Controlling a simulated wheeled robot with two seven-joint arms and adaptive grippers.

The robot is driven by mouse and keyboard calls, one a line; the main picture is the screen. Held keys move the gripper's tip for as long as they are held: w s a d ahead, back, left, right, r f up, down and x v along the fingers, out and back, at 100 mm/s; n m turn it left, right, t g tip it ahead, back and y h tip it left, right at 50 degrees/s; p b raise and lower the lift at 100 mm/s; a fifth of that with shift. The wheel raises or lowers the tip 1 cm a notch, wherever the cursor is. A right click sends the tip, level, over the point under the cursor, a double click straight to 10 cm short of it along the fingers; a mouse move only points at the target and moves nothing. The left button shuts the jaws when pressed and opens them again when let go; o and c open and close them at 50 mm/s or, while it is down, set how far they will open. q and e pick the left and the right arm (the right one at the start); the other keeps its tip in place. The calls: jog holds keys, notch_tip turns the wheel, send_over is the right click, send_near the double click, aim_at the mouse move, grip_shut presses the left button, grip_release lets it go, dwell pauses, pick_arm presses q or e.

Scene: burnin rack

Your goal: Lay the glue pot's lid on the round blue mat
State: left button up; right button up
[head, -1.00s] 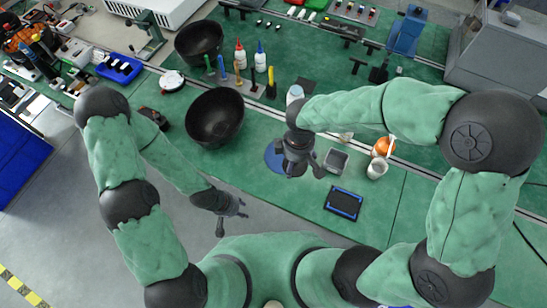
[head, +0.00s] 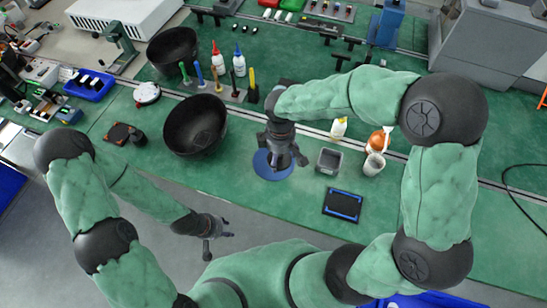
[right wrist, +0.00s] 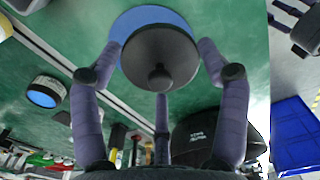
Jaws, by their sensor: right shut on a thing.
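My right gripper (head: 283,160) is over the round blue mat (head: 260,168). In the right wrist view its fingers (right wrist: 160,75) are shut around the dark round lid (right wrist: 150,50), which has a knob facing the camera. The blue mat (right wrist: 140,14) shows behind the lid and sticks out past its upper edge. I cannot tell whether the lid touches the mat. A dark pot with a pale rim and blue top (right wrist: 44,92), apparently the glue pot, stands to the left in the wrist view; my arm seems to hide it in the head view. My left gripper (head: 220,244) is open and empty, off the table's front edge.
The table front left of the pad is clear.

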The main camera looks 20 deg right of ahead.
jog(key=w+f, duration=0.2)
jog(key=w+f+b, duration=0.1)
jog(key=w+f, duration=0.1)
jog(key=f, duration=0.1)
jog(key=shift+w+a+f, duration=0.1)
jog(key=shift+a+f, duration=0.05)
jog(key=shift+a, duration=0.05)
jog(key=shift+w+f+b, duration=0.15)
jog(key=shift+f+b, duration=0.25)
jog(key=shift+f, duration=0.5)
jog(key=shift+w+f+b, duration=0.1)
jog(key=shift+f+b, duration=0.25)
jog(key=shift+f, duration=0.55)
jog(key=shift+f, duration=0.1)
jog(key=o, duration=0.9)
jog(key=shift+o, duration=0.2)
notch_tip(320, 180, up, 12)
jog(key=p, duration=0.3)
